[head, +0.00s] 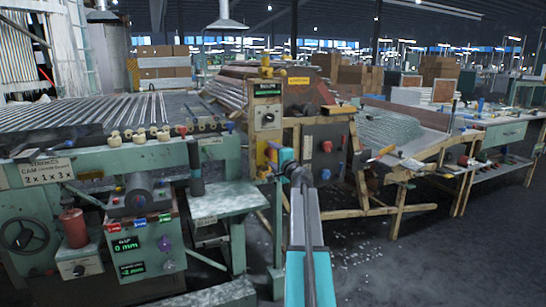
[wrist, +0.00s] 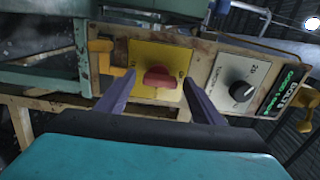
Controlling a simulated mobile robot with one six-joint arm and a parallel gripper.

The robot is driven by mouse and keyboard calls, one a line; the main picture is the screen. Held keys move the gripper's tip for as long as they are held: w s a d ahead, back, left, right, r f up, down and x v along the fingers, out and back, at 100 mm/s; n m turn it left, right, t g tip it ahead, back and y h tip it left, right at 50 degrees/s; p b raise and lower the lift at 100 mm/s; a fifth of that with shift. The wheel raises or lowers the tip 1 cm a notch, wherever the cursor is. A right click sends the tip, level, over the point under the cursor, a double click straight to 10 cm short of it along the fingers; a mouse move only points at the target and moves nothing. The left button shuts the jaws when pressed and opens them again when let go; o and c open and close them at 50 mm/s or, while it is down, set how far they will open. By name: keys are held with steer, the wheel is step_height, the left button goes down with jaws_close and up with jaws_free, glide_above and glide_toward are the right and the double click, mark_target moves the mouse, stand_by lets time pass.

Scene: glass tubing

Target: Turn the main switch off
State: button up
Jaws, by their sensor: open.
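The main switch appears in the wrist view as a red rotary knob (wrist: 160,77) on a yellow plate (wrist: 146,57), its grip lying roughly crosswise in the picture. My gripper (wrist: 158,80) is open, with one dark finger on each side of the red knob. I cannot tell whether either finger touches it. In the head view my gripper (head: 275,158) is at the lower part of a narrow upright control panel (head: 257,128). There the gripper hides most of the yellow plate and the red knob.
On the same panel, a black knob (wrist: 240,91) and a green-lettered display (wrist: 290,88) sit beside the switch. A yellow bracket (wrist: 103,62) is close to the left finger. A dark box with a red knob (head: 326,146) stands right of the panel. A green machine (head: 100,170) fills the left.

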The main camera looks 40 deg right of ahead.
steer(key=p+v, duration=0.2)
steer(key=v, duration=1.1)
steer(key=shift+s, duration=0.4)
steer(key=shift+s+a+f, duration=0.1)
stand_by(0.5)
